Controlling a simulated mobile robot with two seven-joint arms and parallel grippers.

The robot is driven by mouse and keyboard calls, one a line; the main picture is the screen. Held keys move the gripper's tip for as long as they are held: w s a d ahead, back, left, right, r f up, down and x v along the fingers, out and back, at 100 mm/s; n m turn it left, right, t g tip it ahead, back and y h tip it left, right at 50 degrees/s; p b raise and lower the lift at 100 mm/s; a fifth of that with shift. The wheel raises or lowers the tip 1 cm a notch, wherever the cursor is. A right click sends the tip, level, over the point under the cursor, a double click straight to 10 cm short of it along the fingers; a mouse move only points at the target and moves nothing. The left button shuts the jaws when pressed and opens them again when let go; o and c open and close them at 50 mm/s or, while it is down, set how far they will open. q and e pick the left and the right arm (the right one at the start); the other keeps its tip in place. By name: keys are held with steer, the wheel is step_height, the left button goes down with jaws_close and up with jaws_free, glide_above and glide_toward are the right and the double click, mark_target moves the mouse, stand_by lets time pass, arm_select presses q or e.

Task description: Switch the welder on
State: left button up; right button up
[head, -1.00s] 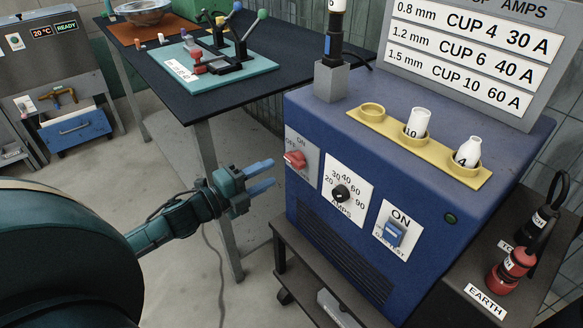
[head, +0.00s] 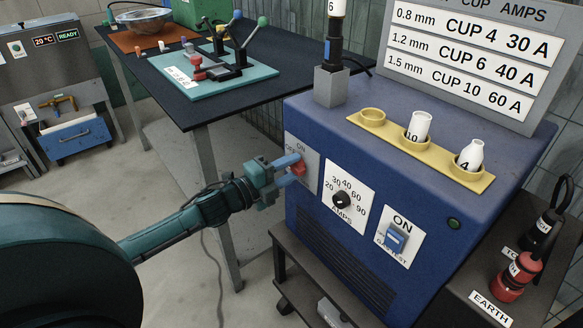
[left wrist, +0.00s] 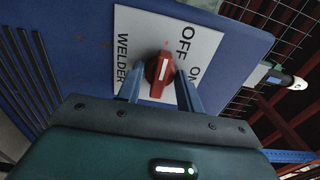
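The welder (head: 420,170) is a blue box on a dark stand. Its red WELDER knob (head: 299,169) sits on a white OFF/ON plate at the front left; it also shows in the left wrist view (left wrist: 160,70). There the knob's handle lies lengthwise between the fingers, its far end towards OFF. My left gripper (head: 294,167) is at the knob, one blue finger on each side, with a gap visible beside the knob in the left wrist view (left wrist: 160,92). Contact cannot be told. The small green lamp (head: 453,224) looks dark. My right gripper is not in view.
The AMPS dial (head: 341,200) and a blue ON/gas test switch (head: 395,239) are right of the knob on the same face. A yellow cup holder (head: 373,121) lies on top. A dark table (head: 190,110) stands behind left.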

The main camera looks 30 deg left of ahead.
arm_select(q)
steer(key=c, duration=0.6)
steer(key=m+b, duration=0.1)
steer(key=m, duration=0.3)
steer(key=shift+f, duration=0.15)
steer(key=m+b, duration=0.1)
steer(key=m, duration=0.3)
steer(key=shift+m, duration=0.3)
steer(key=shift+m+b, duration=0.4)
steer(key=shift+m, duration=0.4)
steer(key=o, duration=0.7)
steer(key=shift+o, duration=0.2)
